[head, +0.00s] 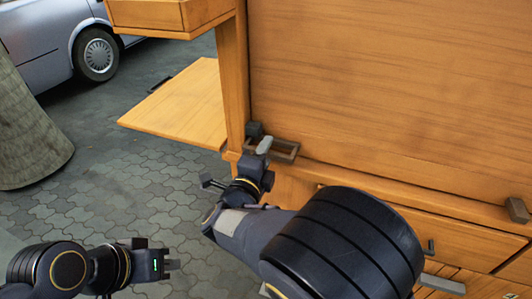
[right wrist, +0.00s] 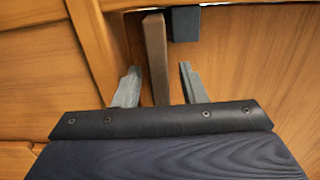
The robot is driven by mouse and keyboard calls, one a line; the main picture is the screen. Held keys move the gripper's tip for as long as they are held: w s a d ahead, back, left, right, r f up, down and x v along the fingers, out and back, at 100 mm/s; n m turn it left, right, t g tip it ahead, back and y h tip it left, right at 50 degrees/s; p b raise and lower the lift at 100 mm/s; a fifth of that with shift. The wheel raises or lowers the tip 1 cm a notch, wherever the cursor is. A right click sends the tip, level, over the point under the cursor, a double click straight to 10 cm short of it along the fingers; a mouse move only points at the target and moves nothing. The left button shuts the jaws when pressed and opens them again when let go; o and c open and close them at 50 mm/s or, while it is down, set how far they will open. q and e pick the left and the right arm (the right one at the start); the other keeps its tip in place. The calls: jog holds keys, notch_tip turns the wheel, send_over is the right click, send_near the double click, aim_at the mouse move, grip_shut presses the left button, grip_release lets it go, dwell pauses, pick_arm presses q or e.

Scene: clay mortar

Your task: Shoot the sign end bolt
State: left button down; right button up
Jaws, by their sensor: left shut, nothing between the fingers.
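A grey-brown metal bolt piece (head: 286,151), shaped like a bracket or loop, sits at the lower left corner of the large wooden sign panel (head: 390,80). A dark block (head: 254,130) is beside it. My right gripper (head: 264,146) is at this piece, its far finger partly hidden. In the right wrist view, the open fingers (right wrist: 158,88) stand on either side of an upright brown bar (right wrist: 155,55), which is closer to the left finger. The dark block (right wrist: 186,24) is just beyond, to the right. My left gripper (head: 168,264) is shut and empty, low over the paving.
A second grey bracket (head: 517,210) is on the panel's lower right. A drawer (head: 455,230) is below the panel. A wooden shelf (head: 180,105) juts out at left. A car (head: 60,35) and tree trunk (head: 30,130) stand beyond. The paving (head: 130,190) at left is clear.

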jog(key=v, duration=0.8)
dwell(0.4)
